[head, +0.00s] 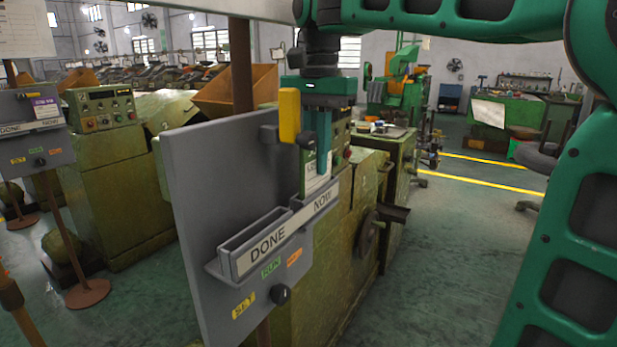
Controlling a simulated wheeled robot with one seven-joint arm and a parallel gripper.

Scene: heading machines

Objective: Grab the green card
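A green card (309,177) with a pale label stands upright in the NOW slot of a grey board (218,150). Its lower edge is hidden by the slot's front wall (322,200). My gripper (322,160) points down at the card, with a teal finger in front of the card's upper part. The other finger is not clearly visible, so I cannot tell whether the gripper touches or grips the card.
The DONE slot (265,250) looks empty. A yellow piece (289,115) stands beside my gripper at the board's upper edge. A knob (281,294) projects below the slots. A green machine (335,255) stands close behind. Open floor (460,250) lies to the right.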

